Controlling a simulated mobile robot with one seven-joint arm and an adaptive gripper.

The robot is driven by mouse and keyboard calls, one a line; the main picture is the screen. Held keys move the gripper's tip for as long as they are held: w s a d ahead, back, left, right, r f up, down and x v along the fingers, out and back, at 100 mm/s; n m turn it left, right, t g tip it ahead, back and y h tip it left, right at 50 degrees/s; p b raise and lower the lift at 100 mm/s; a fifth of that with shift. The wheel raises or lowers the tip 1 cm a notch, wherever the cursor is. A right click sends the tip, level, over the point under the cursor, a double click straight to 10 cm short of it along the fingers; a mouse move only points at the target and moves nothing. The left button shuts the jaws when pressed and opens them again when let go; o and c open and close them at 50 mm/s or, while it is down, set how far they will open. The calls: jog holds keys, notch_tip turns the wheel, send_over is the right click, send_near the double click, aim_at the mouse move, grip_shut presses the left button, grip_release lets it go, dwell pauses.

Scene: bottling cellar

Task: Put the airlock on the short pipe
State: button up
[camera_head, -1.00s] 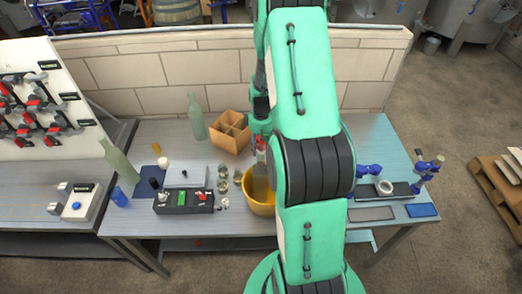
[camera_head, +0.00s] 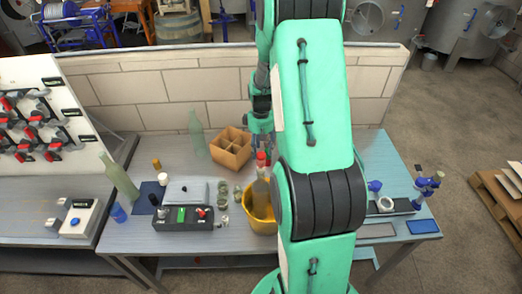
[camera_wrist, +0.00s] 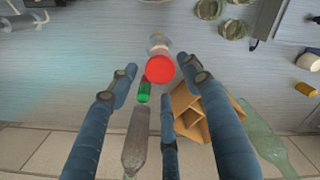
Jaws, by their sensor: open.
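A red-topped piece with a clear body (camera_wrist: 160,68) shows between my open fingers in the wrist view. It looks like the airlock, but I cannot be sure. In the head view its red top (camera_head: 261,158) shows beside the yellow bucket (camera_head: 262,223), just below my gripper (camera_head: 262,138). My gripper (camera_wrist: 160,78) has its fingers spread around it, with no clear contact. Upright fittings with blue parts (camera_head: 433,172) stand at the right end of the bench. I cannot tell which part is the short pipe; my arm hides some of that area.
A cardboard crate (camera_head: 230,150) and a green bottle (camera_head: 196,130) stand near the back wall. Several glass jars (camera_wrist: 232,29), a black control box (camera_head: 183,219) and another green bottle (camera_head: 121,180) are to the left. A clear bottle (camera_wrist: 138,145) and small green piece (camera_wrist: 144,92) are close to my fingers.

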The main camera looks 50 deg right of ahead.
jog(key=shift+r, duration=0.1)
dwell(0.3)
jog(key=s+a+r+t+h, duration=0.1)
jog(key=s+a+r+t, duration=0.15)
jog(key=a+r, duration=2)
jog(key=s+a+r+t, duration=0.1)
jog(key=s+a+r, duration=0.4)
jog(key=s+a, duration=0.3)
jog(key=s+a+r+t+y, duration=0.1)
jog(key=s+a+r, duration=0.3)
jog(key=s+a, duration=0.5)
jog(key=shift+r+t, duration=0.4)
jog(key=shift+t, duration=0.15)
jog(key=shift+f, duration=0.1)
notch_tip(320, 180, down, 8)
jog(key=b, duration=0.7)
jog(key=shift+r+b, duration=0.25)
jog(key=shift+b, duration=0.05)
